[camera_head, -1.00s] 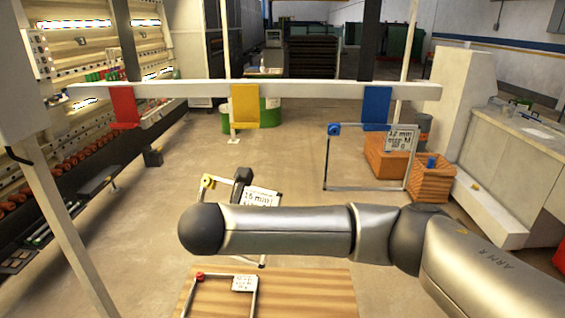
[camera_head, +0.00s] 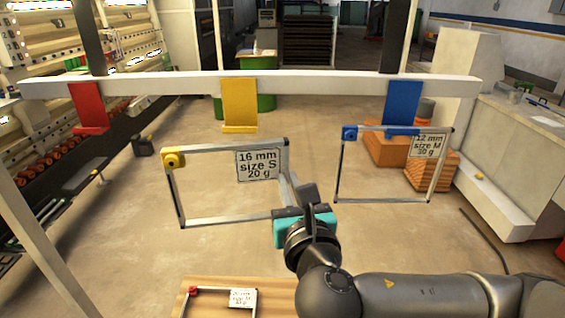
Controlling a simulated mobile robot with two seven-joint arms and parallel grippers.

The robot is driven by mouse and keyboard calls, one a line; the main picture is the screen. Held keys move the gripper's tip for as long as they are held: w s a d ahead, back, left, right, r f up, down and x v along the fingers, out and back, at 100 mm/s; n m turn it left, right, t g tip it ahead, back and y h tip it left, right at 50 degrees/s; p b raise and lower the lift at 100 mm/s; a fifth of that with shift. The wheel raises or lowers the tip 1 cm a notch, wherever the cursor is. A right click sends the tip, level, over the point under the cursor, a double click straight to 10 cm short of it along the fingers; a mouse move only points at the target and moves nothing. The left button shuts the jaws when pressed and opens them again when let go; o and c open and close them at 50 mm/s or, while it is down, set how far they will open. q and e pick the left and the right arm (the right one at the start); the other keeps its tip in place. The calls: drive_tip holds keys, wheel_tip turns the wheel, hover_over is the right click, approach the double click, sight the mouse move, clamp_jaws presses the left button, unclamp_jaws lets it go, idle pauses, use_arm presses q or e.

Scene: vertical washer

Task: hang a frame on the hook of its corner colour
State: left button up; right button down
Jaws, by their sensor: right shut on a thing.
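A white rail (camera_head: 180,84) carries a red hook (camera_head: 88,106), a yellow hook (camera_head: 240,104) and a blue hook (camera_head: 402,102). My right gripper (camera_head: 296,205) is shut on the right side of the yellow-cornered frame (camera_head: 225,147), labelled 16 mm, size S, 20 g. It holds this frame up, slightly tilted, below and left of the yellow hook. The blue-cornered frame (camera_head: 338,175), labelled 12 mm, size M, hangs at the blue hook. The red-cornered frame (camera_head: 222,291) lies on a wooden table at the bottom, partly cut off. My left gripper is not in view.
The wooden table (camera_head: 265,286) is at the bottom edge. Orange crates (camera_head: 432,172) and a grey counter (camera_head: 520,150) stand at the right. Racks line the left wall. A white post (camera_head: 45,235) slants at the lower left. Floor under the rail is open.

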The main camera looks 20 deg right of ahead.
drive_tip(key=shift+w+d+b, duration=0.3)
drive_tip(key=shift+w+b, duration=0.1)
drive_tip(key=shift+w, duration=0.45)
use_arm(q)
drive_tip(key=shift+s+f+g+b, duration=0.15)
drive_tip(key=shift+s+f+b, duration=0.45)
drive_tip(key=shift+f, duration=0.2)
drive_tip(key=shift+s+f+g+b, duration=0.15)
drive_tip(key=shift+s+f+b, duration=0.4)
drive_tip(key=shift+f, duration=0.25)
use_arm(e)
drive_tip(key=w+d, duration=0.3)
drive_tip(key=w, duration=0.8)
drive_tip(key=shift+f, duration=0.35)
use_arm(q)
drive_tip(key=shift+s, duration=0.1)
use_arm(e)
drive_tip(key=shift+d, duration=0.1)
use_arm(q)
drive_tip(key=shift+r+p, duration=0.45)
drive_tip(key=shift+p, duration=0.05)
use_arm(e)
drive_tip(key=shift+r, duration=0.1)
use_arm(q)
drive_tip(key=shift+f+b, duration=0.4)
use_arm(e)
drive_tip(key=shift+f, duration=0.9)
